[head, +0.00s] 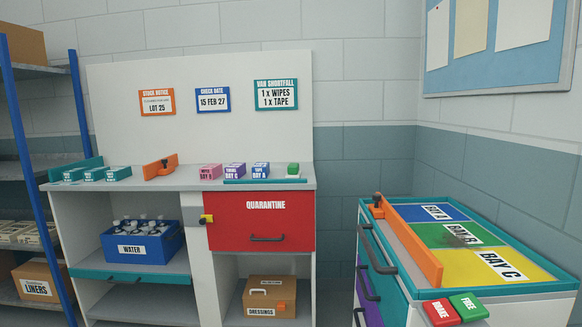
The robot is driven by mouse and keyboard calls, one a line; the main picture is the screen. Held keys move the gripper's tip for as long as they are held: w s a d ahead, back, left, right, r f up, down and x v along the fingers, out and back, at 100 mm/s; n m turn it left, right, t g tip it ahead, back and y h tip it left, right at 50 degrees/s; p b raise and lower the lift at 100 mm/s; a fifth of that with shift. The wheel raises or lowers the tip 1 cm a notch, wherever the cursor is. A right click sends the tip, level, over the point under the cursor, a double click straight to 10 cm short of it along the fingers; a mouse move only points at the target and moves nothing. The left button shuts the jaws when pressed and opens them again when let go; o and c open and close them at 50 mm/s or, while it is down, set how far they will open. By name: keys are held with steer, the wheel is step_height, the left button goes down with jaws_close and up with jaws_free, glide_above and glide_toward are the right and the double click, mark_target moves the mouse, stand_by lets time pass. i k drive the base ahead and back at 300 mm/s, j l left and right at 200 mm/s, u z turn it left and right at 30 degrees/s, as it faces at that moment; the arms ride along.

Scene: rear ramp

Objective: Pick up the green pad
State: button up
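A small green block, like a pad (293,169), lies on the back counter near its right end. It sits at the right, on or just behind a thin teal strip (262,181). A green pad marked FREE (468,306) is on the near corner of the cart at the lower right, beside a red pad (440,312) whose label is hard to read. The cart top also has a flat green panel marked BAY B (430,235) with a dark smudge on it. My gripper is not in view.
A raised orange bar (408,240) edges the cart. Blue shelving (20,140) stands left. Floor gap lies between counter and cart.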

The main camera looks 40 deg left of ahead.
mark_target(293, 172)
steer(key=i+j, duration=0.85)
steer(key=j, duration=0.3)
steer(key=i+j, duration=0.85)
steer(key=j, duration=0.3)
steer(key=i+j, duration=0.45)
steer(key=j, duration=0.1)
